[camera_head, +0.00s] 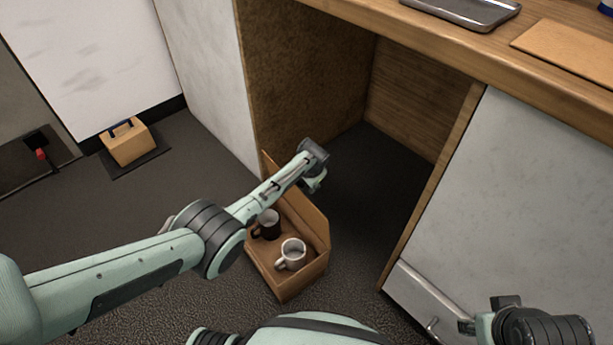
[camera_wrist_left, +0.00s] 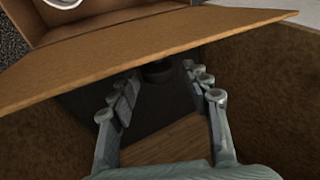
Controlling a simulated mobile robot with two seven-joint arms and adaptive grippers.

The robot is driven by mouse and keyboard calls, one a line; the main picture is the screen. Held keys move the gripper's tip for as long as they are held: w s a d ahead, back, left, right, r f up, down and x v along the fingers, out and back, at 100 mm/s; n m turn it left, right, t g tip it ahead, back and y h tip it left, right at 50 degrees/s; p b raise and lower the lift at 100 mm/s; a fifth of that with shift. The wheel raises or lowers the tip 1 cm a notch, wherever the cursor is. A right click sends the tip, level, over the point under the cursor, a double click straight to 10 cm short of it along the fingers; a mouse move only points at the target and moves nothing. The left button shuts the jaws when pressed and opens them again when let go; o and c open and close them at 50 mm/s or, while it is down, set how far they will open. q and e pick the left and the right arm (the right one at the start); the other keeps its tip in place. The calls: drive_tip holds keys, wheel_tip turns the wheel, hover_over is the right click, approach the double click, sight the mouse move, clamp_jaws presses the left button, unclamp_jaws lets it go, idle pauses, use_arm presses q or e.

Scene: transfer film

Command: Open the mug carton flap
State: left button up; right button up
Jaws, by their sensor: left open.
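The brown mug carton (camera_head: 284,284) stands on the dark floor in front of the open bay under the counter. Its top is open, and a dark mug (camera_head: 267,225) and a white mug (camera_head: 291,254) show inside. A cardboard flap (camera_head: 306,214) stands up along its far right side; in the left wrist view the flap (camera_wrist_left: 140,48) crosses the picture. My left gripper (camera_head: 316,182) is just beyond the flap, and its two fingers (camera_wrist_left: 162,100) are apart with nothing between them. Contact with the flap cannot be told. My right gripper (camera_head: 485,314) is at the bottom right, its jaws unclear.
A counter (camera_head: 455,50) bears a metal tray (camera_head: 465,10) and a brown board (camera_head: 570,55). A white cabinet panel (camera_head: 510,190) bounds the bay on the right. A small tan box with a blue handle (camera_head: 130,146) sits on a mat at left. The bay floor is clear.

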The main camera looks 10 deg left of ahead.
use_arm(q)
drive_tip(key=v, duration=1.2)
drive_tip(key=shift+f, duration=0.1)
